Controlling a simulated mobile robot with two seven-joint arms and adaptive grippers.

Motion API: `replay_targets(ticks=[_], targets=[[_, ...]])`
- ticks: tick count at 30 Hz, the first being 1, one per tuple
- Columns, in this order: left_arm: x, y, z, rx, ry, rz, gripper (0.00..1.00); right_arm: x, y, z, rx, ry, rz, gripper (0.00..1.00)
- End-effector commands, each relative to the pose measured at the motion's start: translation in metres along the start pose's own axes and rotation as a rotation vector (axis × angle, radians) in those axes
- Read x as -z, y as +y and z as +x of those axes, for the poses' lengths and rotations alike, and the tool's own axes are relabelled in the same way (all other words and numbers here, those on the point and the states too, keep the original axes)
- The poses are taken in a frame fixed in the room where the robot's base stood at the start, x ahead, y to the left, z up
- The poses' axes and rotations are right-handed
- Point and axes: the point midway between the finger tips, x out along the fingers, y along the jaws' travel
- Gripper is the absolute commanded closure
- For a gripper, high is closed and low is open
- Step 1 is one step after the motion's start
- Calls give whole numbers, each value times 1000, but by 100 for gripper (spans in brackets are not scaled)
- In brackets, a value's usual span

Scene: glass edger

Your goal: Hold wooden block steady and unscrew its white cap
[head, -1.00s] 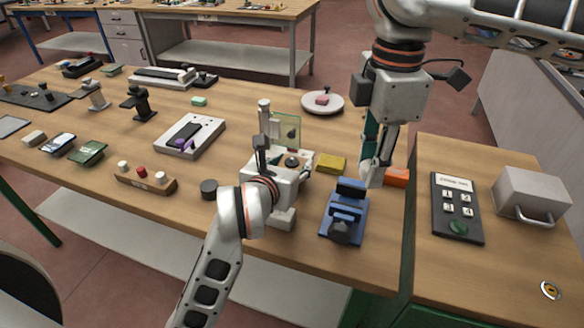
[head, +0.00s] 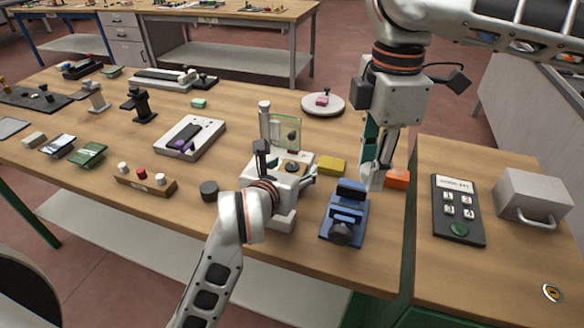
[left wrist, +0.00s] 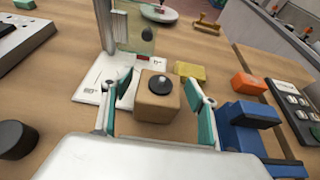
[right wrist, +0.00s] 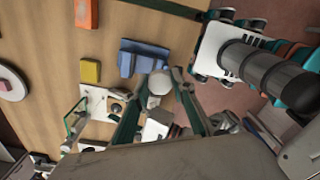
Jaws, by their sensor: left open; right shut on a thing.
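The wooden block (left wrist: 158,104) stands upright on the table in the left wrist view, with a dark round knob or stub (left wrist: 161,84) on top and no white cap on it. My left gripper (left wrist: 153,95) is open, one finger on each side of the block, with visible gaps. My right gripper (head: 374,186) is above the table, right of the block and behind the blue device in the head view. It is shut on the white cap (right wrist: 160,82), which shows between its fingers in the right wrist view.
A white base with an upright glass pane (head: 287,132) stands right behind the block. A blue device (head: 345,212), a yellow block (head: 332,165) and an orange block (head: 398,179) lie to the right. A black cylinder (head: 209,191) is at left. Table between is clear.

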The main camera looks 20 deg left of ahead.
Motion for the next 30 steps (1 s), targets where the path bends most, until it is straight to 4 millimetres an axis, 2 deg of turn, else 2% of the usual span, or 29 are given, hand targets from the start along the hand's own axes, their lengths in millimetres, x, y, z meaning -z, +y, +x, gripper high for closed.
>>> replay_targets(ticks=[5,12,15,22,30], targets=[[-2,0,-23,1,-2,1,41,0,0,-3,-2,0,0,100],[-2,0,-76,2,-1,-1,41,0,0,-6,-3,-1,0,100],[-6,0,-89,-1,1,4,41,0,-1,-29,-11,-4,0,100],[-6,1,-109,-3,1,3,41,1,-2,-58,-13,-5,0,100],[-3,0,-120,-1,1,1,41,1,-2,-72,-10,-4,0,100]])
